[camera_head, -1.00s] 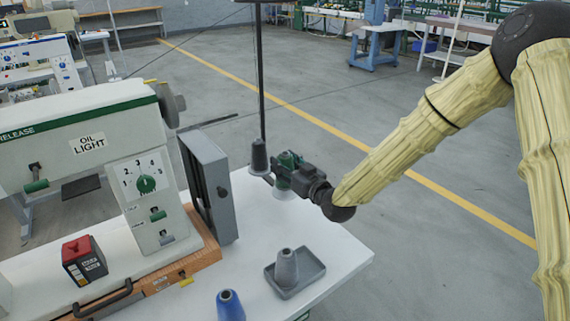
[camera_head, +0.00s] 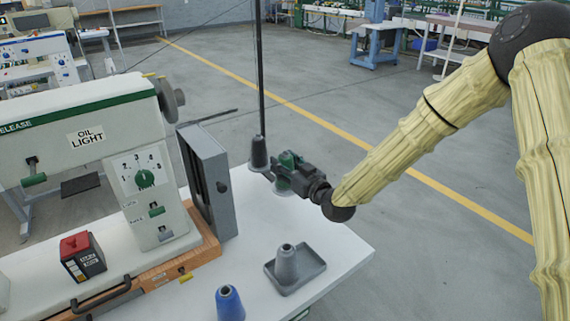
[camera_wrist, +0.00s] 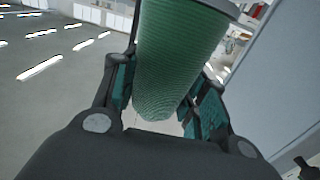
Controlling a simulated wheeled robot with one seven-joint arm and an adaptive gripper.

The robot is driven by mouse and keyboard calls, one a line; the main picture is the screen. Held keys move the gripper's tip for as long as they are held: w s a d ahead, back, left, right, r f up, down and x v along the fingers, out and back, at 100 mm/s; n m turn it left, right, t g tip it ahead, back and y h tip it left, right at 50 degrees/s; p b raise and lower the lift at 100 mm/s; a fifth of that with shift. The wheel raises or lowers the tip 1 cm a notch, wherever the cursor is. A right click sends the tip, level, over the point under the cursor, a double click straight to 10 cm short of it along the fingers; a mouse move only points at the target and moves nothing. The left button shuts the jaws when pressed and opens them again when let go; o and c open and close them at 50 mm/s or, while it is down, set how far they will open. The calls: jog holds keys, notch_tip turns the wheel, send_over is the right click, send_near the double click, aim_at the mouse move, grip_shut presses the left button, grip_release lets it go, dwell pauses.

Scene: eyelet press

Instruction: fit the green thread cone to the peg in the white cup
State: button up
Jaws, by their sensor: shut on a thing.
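The green thread cone (camera_head: 289,159) is in my gripper (camera_head: 282,174), upright or nearly so in the head view. It also fills the upper middle of the wrist view (camera_wrist: 182,50), between the two green-padded fingers of my gripper (camera_wrist: 168,88). The white cup (camera_head: 281,188) shows just below the fingers, at the far part of the white table. My gripper hides most of the cup. The peg is hidden, so I cannot tell whether the cone is around it.
A dark cone (camera_head: 259,154) stands by the black pole, close left of my gripper. A grey box panel (camera_head: 207,180) stands further left. Nearer on the table (camera_head: 345,255) are a grey tray (camera_head: 308,272) with a grey cone (camera_head: 286,262) and a blue cone (camera_head: 229,303).

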jog(key=shift+f, duration=0.5)
jog(key=o, duration=1.2)
jog(key=shift+r, duration=0.1)
jog(key=shift+r+p, duration=0.9)
jog(key=shift+r, duration=1.5)
